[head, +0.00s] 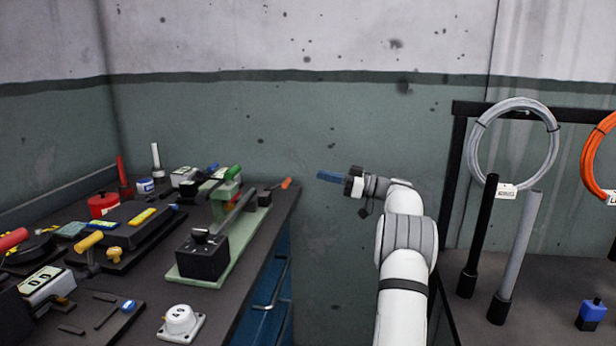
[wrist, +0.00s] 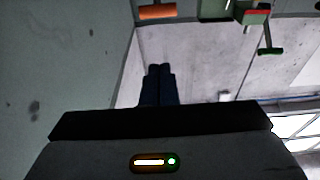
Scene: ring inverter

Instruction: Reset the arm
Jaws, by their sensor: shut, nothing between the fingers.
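My white and grey arm (head: 403,255) rises from the bottom of the head view and bends left at the top. My gripper (head: 321,175) points left, with blue fingers, in the air beyond the bench's right edge. In the wrist view my gripper (wrist: 158,68) shows as two dark blue fingers side by side, shut and empty. Nothing touches the fingers in either view.
The left bench (head: 225,300) carries a green-based lever fixture (head: 250,232), an orange-handled tool (head: 286,183) and a white dial (head: 180,320). A right rack (head: 458,190) holds a grey cable coil (head: 474,140) above upright rods. The gap between is clear.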

